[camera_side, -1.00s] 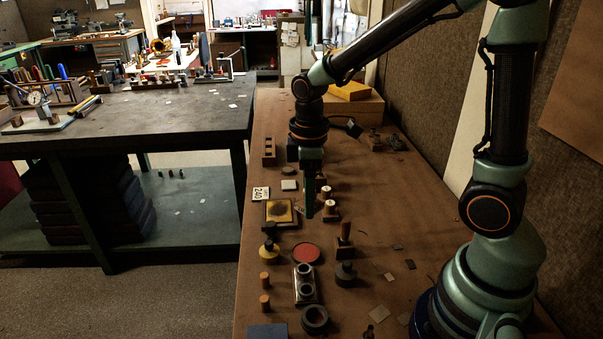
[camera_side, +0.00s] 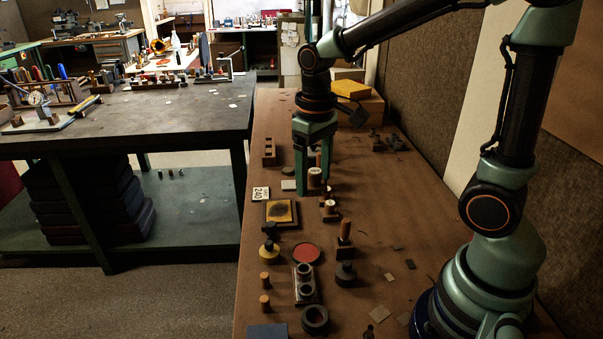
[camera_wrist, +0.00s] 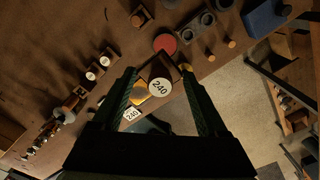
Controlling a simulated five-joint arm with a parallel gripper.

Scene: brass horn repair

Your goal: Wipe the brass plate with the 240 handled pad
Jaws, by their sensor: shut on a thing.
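My gripper (camera_side: 314,190) is shut on the 240 handled pad (camera_side: 315,178), which stands between its two fingers. In the wrist view the pad's round white top (camera_wrist: 160,88) reads 240 between the fingertips. The pad's underside is hidden, and I cannot tell its height above the bench. The brass plate (camera_side: 279,211) is yellow with a dark smudge and lies on a dark base, nearer the side camera and left of my gripper. In the wrist view the plate (camera_wrist: 139,92) is partly hidden by a finger and the pad.
A white 240 card (camera_side: 261,193) lies beside the plate. Another handled pad (camera_side: 329,208) stands right of the plate. A red disc (camera_side: 306,253) and a holder with two dark rings (camera_side: 305,284) are nearer the camera.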

